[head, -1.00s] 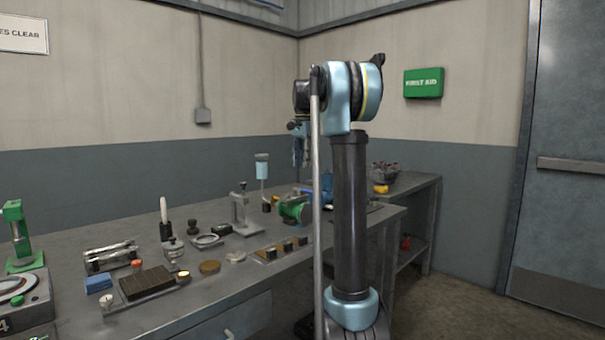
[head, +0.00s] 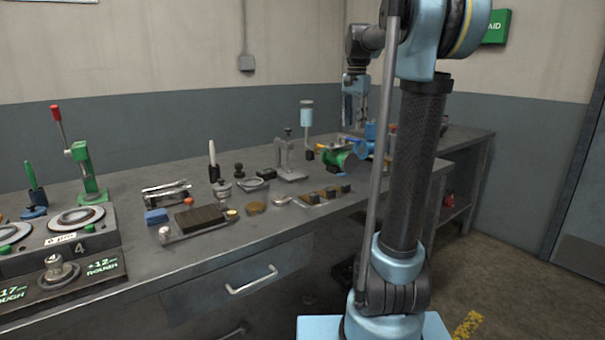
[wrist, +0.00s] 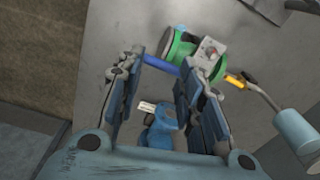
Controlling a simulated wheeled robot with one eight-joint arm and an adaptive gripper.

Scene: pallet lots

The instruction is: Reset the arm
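My arm stands upright at the right of the head view, and my gripper (head: 354,110) hangs down from it above the far part of the bench. In the wrist view my gripper (wrist: 163,68) has its two fingers well apart, with nothing held between them. Below the fingers are a green round-bodied device (wrist: 180,48), a blue bar (wrist: 160,64) and a blue object (wrist: 160,132). The green device also shows in the head view (head: 342,158), on the bench and apart from the gripper.
The grey workbench (head: 150,262) carries several small tools, including a dark block on a tray (head: 200,217) and a grey press (head: 290,160). A light-blue cup on a stand (wrist: 298,135) is close to the gripper's right. A green press (head: 88,170) stands at left.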

